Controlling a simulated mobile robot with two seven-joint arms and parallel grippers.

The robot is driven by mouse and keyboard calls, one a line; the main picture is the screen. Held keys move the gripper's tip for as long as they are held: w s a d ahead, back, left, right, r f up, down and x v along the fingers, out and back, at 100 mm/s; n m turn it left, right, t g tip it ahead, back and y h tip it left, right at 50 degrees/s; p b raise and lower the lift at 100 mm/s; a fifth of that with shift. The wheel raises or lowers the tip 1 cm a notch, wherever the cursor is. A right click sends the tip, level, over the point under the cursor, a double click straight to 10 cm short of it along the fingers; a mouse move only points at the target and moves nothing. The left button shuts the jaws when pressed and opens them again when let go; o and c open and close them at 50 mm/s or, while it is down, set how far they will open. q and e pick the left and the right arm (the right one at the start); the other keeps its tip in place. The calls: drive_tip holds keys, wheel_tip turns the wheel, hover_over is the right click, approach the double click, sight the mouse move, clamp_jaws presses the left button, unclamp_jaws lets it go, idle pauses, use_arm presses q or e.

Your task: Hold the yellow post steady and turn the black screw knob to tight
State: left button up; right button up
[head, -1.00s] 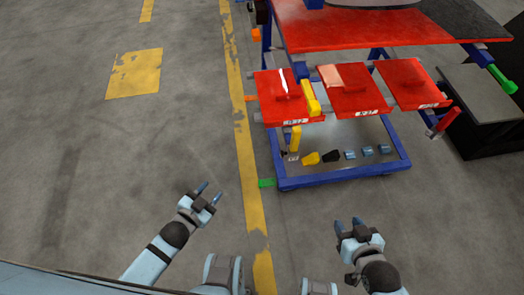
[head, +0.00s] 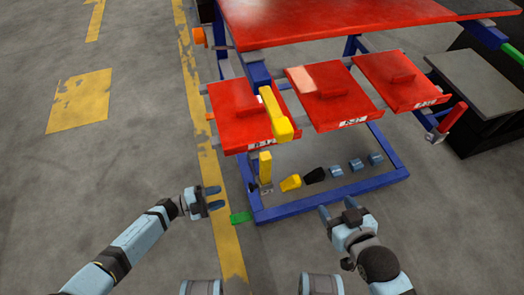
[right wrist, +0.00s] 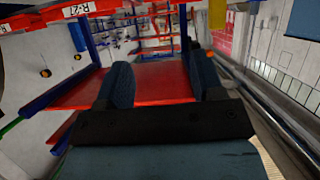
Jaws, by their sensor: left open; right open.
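The yellow post shows in the head view as an upper yellow piece (head: 275,113) at the front edge of the left red panel and a lower upright part (head: 265,167) below it. I cannot tell whether they join. The black screw knob is not clear; a small dark shape sits beside the post's foot. My left gripper (head: 214,198) is open and empty, left of and below the post, its fingers pointing right. My right gripper (head: 337,207) is open, near the rack's front blue bar, apart from the post. Its open fingers (right wrist: 165,82) also show in the right wrist view.
Three red panels, the left (head: 240,112), middle (head: 325,92) and right (head: 400,78), hang on the blue frame (head: 335,196). Below lie a yellow piece (head: 290,183), a black piece (head: 315,175) and blue ones. A dark cabinet (head: 480,85) stands right. The floor at left is clear.

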drive_tip(key=w+a+r+n+t+y, duration=0.4)
drive_tip(key=w+a+r+n+y, duration=0.15)
drive_tip(key=w+r+n, duration=0.5)
drive_tip(key=a+r+n+g+y, duration=0.2)
drive_tip(key=a+n+g+y, duration=0.95)
drive_tip(key=n, duration=1.15)
drive_tip(key=n+g+h, duration=0.7)
drive_tip(key=n+h, duration=0.4)
drive_tip(key=n, duration=0.7)
hover_over(269, 154)
drive_tip(key=s+a, duration=0.4)
wheel_tip(269, 154, down, 9)
drive_tip(key=w+d+h, duration=0.1)
drive_tip(key=h, duration=0.1)
drive_tip(key=w+d+n+h, duration=0.1)
drive_tip(key=d, duration=0.1)
drive_tip(key=w+d+n+h, duration=0.1)
drive_tip(key=w+d+h, duration=0.1)
drive_tip(key=shift+w+d+f+t+h, duration=0.1)
drive_tip(key=shift+d+f+t+h, duration=0.2)
drive_tip(key=shift+f, duration=0.4)
drive_tip(key=shift+x, duration=3.4)
